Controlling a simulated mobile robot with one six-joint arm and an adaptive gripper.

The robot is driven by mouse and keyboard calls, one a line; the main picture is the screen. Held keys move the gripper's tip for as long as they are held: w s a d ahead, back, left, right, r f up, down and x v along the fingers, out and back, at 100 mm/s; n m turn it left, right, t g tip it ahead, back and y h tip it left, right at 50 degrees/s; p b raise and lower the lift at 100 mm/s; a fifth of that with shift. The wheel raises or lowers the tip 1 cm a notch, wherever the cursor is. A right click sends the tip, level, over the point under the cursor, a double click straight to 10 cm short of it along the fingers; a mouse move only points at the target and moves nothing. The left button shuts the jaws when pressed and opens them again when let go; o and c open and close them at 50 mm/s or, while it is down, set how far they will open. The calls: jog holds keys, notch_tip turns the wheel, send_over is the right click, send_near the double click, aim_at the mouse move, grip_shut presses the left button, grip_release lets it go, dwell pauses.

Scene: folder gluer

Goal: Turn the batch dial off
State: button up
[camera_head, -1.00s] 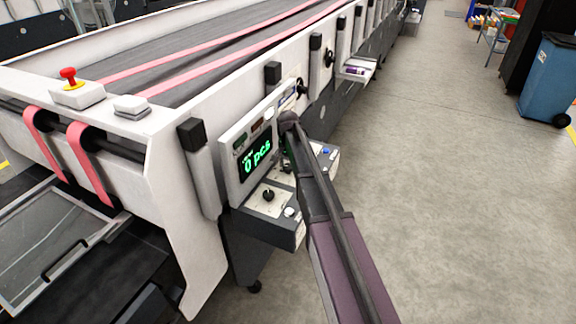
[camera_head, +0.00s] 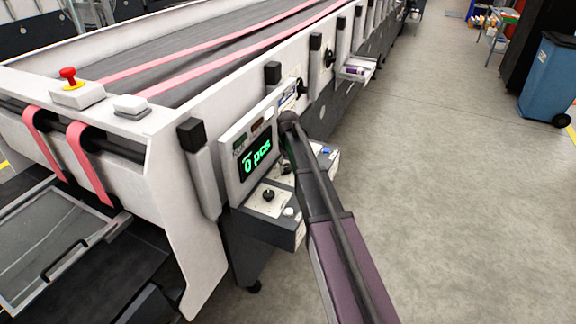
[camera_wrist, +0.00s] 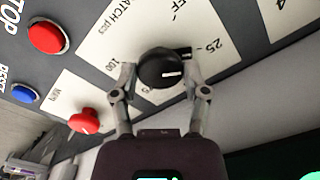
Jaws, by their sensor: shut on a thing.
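The batch dial (camera_wrist: 157,68) is a round black knob with a white mark, on a white plate (camera_wrist: 118,38) lettered "BATCH pcs". "OFF", "25" and "100" are printed around it. In the wrist view my gripper (camera_wrist: 160,76) has one finger on each side of the knob and is shut on it. The white mark sits on the knob's lower right part; I cannot tell which setting it selects. In the head view my arm hides the dial and most of my gripper. The display (camera_head: 256,158) there reads "0 pcs".
A red button (camera_wrist: 45,37), a blue button (camera_wrist: 25,94) and a red knob (camera_wrist: 84,121) lie left of the dial in the wrist view. A small black-handled control (camera_head: 268,195) is below the display. The floor on the right is open, with a blue bin (camera_head: 548,85) farther back.

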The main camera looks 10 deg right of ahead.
jog(key=n, duration=0.6)
jog(key=shift+s, duration=0.1)
jog(key=n, duration=0.6)
jog(key=shift+n, duration=0.3)
jog(key=o, duration=1.1)
jog(key=shift+f, duration=0.1)
jog(key=shift+o, duration=0.2)
jog(key=shift+m, duration=0.4)
